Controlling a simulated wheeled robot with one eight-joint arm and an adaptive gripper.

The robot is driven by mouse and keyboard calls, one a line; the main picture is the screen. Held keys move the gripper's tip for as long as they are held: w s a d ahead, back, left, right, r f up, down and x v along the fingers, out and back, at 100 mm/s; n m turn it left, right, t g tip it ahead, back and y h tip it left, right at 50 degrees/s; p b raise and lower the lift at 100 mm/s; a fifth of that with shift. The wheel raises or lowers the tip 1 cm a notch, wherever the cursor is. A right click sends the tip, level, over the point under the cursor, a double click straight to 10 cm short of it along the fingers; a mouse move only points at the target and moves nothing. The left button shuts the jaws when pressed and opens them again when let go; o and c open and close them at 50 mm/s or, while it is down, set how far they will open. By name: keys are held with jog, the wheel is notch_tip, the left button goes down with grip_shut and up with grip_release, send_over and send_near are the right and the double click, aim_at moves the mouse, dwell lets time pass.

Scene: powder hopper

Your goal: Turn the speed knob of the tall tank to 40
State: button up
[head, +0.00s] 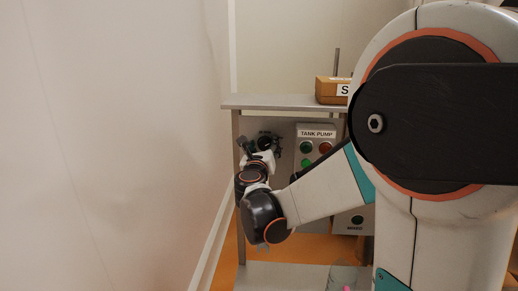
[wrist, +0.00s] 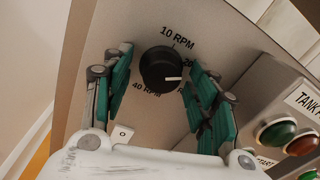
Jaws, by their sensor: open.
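The black round speed knob (wrist: 158,68) sits on a grey panel (wrist: 200,40) in the wrist view. Its white pointer line points to the right of the picture. The label 10 RPM is above the knob and 40 RPM is at its lower left; a label starting with 20 at the right is partly covered by a finger. My gripper (wrist: 162,72) is open, with one teal-padded finger on each side of the knob. Gaps show between the fingers and the knob.
Right of the knob is a TANK PUMP box (head: 316,134) with green and red buttons, close to my right finger in the wrist view. A wooden box (head: 330,88) stands on the shelf top (head: 270,101). A wall (head: 120,140) runs along the left.

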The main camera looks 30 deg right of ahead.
jog(key=c, duration=1.1)
jog(key=shift+o, duration=0.2)
jog(key=shift+m, duration=0.3)
jog(key=m+b, duration=0.1)
jog(key=m, duration=0.3)
jog(key=shift+b, duration=0.3)
jog(key=m+b, duration=0.1)
jog(key=m, duration=0.4)
jog(key=shift+m, duration=0.4)
jog(key=m+y+b, duration=0.1)
jog(key=m, duration=0.5)
jog(key=shift+r+m, duration=0.15)
jog(key=shift+m, duration=0.25)
jog(key=m, duration=0.5)
jog(key=shift+m+b, duration=0.3)
jog(key=shift+m, duration=0.3)
